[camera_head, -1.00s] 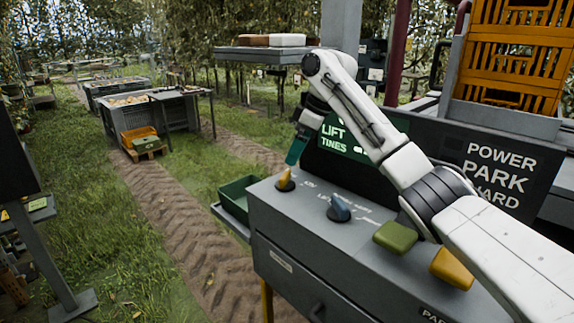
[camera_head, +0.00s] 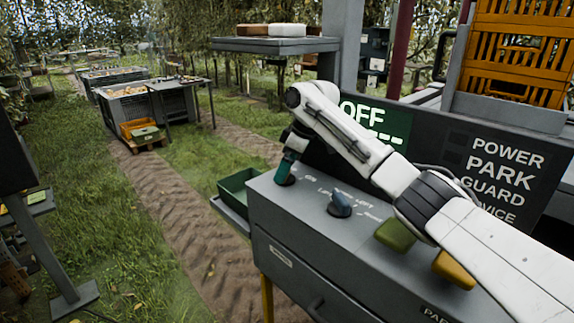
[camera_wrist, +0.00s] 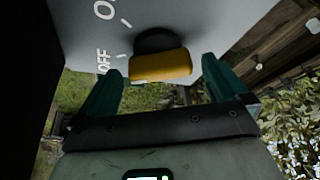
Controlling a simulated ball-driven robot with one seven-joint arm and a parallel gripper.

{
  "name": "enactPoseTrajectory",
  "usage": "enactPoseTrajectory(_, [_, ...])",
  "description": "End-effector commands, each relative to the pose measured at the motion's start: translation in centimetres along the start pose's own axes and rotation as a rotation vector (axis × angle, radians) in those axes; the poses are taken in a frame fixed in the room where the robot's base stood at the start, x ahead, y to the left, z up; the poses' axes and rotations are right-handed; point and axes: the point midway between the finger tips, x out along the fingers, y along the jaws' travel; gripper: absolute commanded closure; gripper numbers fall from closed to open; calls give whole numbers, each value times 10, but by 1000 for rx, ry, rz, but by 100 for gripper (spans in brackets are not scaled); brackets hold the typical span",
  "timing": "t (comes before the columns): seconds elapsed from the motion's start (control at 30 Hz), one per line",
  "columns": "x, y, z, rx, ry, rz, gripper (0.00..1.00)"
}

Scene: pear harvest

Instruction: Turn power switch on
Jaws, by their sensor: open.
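The yellow power switch knob (camera_wrist: 160,66) sits on a dark round base on the grey console (camera_head: 285,225). In the wrist view, ON and OFF are printed beside it, and its left end lies nearest the OFF mark. My gripper (camera_head: 287,170) is lowered over the console's left end and hides the knob in the head view. In the wrist view, the teal fingers of my gripper (camera_wrist: 162,78) are open, one on each side of the knob, with gaps showing. The green screen (camera_head: 372,122) reads OFF, partly hidden by my arm.
A dark sign (camera_head: 500,180) lists POWER and PARK. A green tray (camera_head: 236,188) is left of the console.

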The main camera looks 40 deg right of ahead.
Motion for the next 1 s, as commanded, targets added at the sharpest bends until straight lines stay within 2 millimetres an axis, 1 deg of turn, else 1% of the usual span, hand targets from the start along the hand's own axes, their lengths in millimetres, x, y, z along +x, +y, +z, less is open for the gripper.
enactPoseTrajectory(0.27, [2, 0, 0, 0, 0, 0, 0])
enactPoseTrajectory(0.37, [2, 0, 0, 0, 0, 0, 8])
enactPoseTrajectory(0.83, [2, 0, 0, 0, 0, 0, 53])
enactPoseTrajectory(1.0, [1, 0, 0, 5, -1, 2, 54])
